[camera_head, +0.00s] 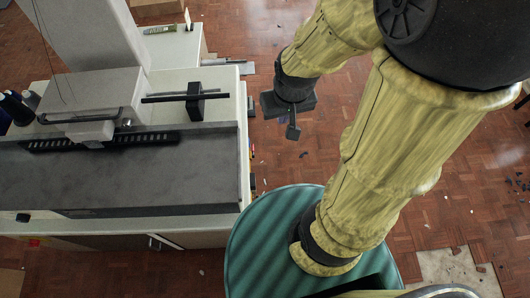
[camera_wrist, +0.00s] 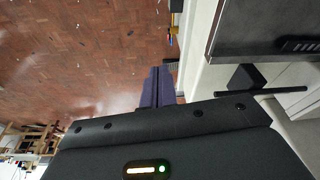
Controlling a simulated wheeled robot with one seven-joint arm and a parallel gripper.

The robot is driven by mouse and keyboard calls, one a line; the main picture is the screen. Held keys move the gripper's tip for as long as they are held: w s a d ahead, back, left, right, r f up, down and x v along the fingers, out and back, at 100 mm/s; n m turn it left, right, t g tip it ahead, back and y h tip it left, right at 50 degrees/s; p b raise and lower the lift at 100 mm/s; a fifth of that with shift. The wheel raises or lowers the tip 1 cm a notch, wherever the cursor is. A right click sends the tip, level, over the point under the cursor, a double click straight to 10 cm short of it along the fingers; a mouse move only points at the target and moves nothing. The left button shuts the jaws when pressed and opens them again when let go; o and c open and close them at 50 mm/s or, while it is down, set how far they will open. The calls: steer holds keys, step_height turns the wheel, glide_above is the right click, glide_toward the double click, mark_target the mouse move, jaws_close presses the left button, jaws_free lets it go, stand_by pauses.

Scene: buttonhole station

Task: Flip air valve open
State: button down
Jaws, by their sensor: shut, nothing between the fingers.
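My gripper (camera_head: 293,131) is shut and empty in the head view. It hangs over the floor, right of the station's side and apart from it. In the wrist view its two dark fingers (camera_wrist: 157,88) lie together, pointing up the picture near the station's edge. I cannot tell for sure which part is the air valve. Small dark fittings (camera_head: 251,107) sit on the station's right side, with small yellow and red parts (camera_head: 252,150) lower down. In the wrist view a dark ribbed fitting (camera_wrist: 172,64) and a yellow part (camera_wrist: 173,33) show beside the fingers.
The station's dark worktop (camera_head: 120,180) and pale top (camera_head: 222,85) lie left of my gripper. A black block with a bar (camera_head: 195,103) stands there. A green striped round surface (camera_head: 270,235) is below. The brick-coloured floor (camera_head: 300,165) has scattered bits.

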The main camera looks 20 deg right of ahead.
steer(key=w+d+f+m+t+b, duration=0.1)
steer(key=w+d+f+b, duration=0.1)
steer(key=w+f+b, duration=0.35)
steer(key=w+d+f+m+b, duration=0.1)
steer(key=w+f+b, duration=0.15)
steer(key=f, duration=0.65)
steer(key=w+d+f+m+t+b, duration=0.1)
steer(key=w+d+f+b, duration=0.15)
steer(key=f+b, duration=0.35)
steer(key=m+t+y+b, duration=0.65)
steer(key=m+b, duration=0.35)
steer(key=b, duration=1.5)
glide_toward(253, 151)
steer(key=s+d+r, duration=0.2)
steer(key=d, duration=0.2)
step_height(253, 151, down, 12)
steer(key=s+d+m+t+y+b, duration=0.1)
steer(key=d+m+t+b, duration=0.1)
steer(key=m+t+b, duration=0.4)
steer(key=m+b, duration=0.2)
steer(key=b, duration=0.2)
steer(key=shift+f+y+b, duration=0.15)
steer(key=shift+y+b, duration=0.2)
steer(key=shift+b, duration=0.05)
steer(key=shift+a, duration=0.1)
